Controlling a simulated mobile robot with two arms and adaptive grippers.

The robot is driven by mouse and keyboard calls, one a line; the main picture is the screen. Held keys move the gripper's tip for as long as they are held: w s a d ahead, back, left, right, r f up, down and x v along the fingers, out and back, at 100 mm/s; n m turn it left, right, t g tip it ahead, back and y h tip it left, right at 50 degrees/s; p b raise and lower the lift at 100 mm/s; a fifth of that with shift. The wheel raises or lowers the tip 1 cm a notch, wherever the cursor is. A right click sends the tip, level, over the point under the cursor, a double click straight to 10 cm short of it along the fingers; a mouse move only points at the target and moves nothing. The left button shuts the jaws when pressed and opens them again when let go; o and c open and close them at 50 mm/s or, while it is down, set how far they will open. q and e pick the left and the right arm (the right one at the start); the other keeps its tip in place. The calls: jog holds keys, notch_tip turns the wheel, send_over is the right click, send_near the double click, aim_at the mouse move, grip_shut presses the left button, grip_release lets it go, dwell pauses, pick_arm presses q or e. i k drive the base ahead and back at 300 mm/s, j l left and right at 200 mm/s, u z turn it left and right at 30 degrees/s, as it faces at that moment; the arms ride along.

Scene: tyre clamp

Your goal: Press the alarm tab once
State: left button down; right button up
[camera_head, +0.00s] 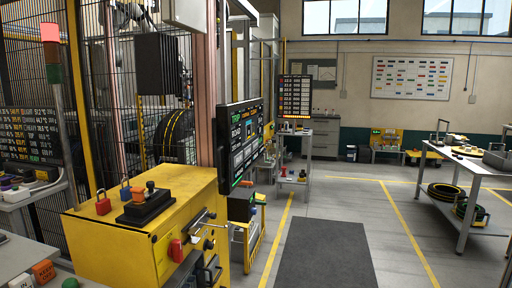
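The black-framed monitor (240,146) stands at the right end of the yellow cabinet, its screen lit and turned to the right, so I see it at a steep slant. I cannot tell which part of the screen is the alarm tab. A second lit screen (295,97) hangs further back by the wall. Neither of my grippers is in view.
A workbench (468,166) stands at the right.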

aim_at(255, 144)
jog(key=i+l, duration=0.55)
jog(key=i+l+u, duration=0.1)
jog(key=i+l, duration=0.45)
jog(key=l, duration=0.15)
jog(key=i+l, duration=0.55)
jog(key=l+u, duration=0.05)
